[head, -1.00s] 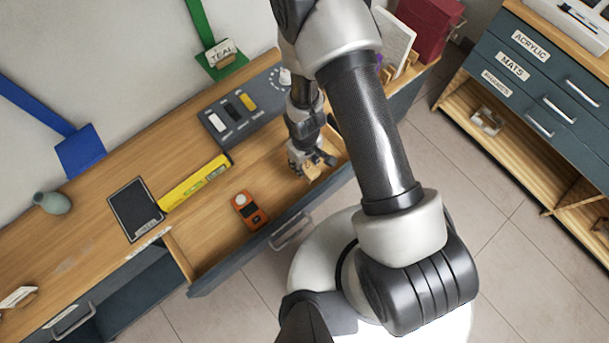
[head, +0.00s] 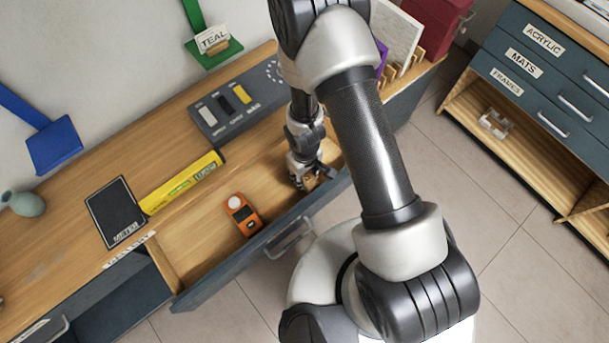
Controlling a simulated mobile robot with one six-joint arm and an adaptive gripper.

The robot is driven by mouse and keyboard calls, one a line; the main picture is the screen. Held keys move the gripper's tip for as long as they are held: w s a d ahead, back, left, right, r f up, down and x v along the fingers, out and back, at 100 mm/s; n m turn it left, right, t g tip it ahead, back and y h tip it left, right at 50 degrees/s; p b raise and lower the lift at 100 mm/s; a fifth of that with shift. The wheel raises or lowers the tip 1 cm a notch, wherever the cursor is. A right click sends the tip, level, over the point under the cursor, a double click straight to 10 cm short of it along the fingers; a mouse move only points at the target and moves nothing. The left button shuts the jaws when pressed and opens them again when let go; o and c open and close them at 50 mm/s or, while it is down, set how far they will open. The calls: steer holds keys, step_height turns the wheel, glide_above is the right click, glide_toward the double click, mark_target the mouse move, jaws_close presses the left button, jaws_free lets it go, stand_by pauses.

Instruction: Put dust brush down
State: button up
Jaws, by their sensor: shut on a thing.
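My gripper (head: 308,180) is at the right end of the open drawer (head: 197,243), low between its walls. It is shut on a small tan, wooden-looking thing, which I take to be the dust brush (head: 319,179). The fingers and wrist hide most of the brush. I cannot tell whether it touches the drawer floor. An orange handheld meter with a white dome (head: 243,215) lies in the drawer to the left of my gripper.
A yellow level (head: 181,183), a black pad marked METER (head: 116,212) and a grey switch panel (head: 232,107) are on the desk behind the drawer. The drawer floor left of the orange meter is clear. My arm covers the desk's right part.

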steer(key=shift+f, duration=0.1)
steer(key=o, duration=1)
step_height(320, 180, up, 12)
steer(key=p, duration=1.2)
steer(key=shift+r, duration=0.25)
